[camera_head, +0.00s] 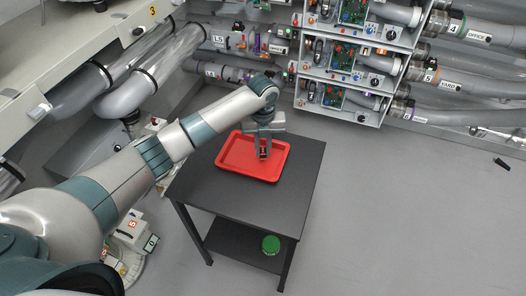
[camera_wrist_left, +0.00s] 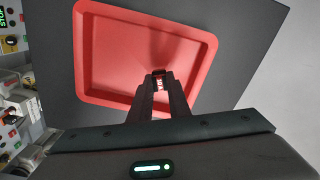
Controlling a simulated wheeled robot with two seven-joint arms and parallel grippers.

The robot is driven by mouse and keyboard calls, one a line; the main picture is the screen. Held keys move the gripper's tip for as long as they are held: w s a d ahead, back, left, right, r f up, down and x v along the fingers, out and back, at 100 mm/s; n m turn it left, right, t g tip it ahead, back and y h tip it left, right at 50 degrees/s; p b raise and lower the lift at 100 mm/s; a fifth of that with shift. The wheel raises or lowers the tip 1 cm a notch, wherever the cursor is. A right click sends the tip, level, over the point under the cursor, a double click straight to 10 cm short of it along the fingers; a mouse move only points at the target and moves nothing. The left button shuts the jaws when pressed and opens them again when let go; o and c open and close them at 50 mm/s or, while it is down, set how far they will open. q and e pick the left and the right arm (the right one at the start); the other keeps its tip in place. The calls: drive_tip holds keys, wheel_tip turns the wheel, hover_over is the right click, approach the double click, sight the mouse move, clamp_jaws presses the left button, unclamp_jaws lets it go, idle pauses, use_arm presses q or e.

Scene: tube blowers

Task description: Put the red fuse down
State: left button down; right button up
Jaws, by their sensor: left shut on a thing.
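My left gripper (camera_head: 264,148) comes down from above over the red tray (camera_head: 232,165) on the dark table. It is shut on the red fuse (camera_head: 263,154), a small red piece with a dark end. In the left wrist view the fuse (camera_wrist_left: 159,85) sits between the two fingertips (camera_wrist_left: 160,80), over the floor of the tray (camera_wrist_left: 110,60). The tray looks otherwise empty. I cannot tell whether the fuse touches the tray floor. Most of the fuse is hidden by the fingers. My right gripper is not in view.
The dark table (camera_head: 300,180) has bare top around the tray. A green round thing (camera_head: 271,245) is on its lower shelf. Racks with circuit boards (camera_head: 340,65) and grey tubes stand behind. A small black object (camera_head: 502,163) lies on the open floor at right.

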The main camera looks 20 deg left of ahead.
sight(263, 150)
use_arm(q)
drive_tip(key=shift+f+p, duration=0.3)
drive_tip(key=shift+f, duration=0.8)
drive_tip(key=c, duration=1.7)
unclamp_jaws()
drive_tip(key=shift+o, duration=0.2)
wheel_tip(263, 150, up, 11)
drive_tip(key=b, duration=0.4)
drive_tip(key=shift+r, duration=0.5)
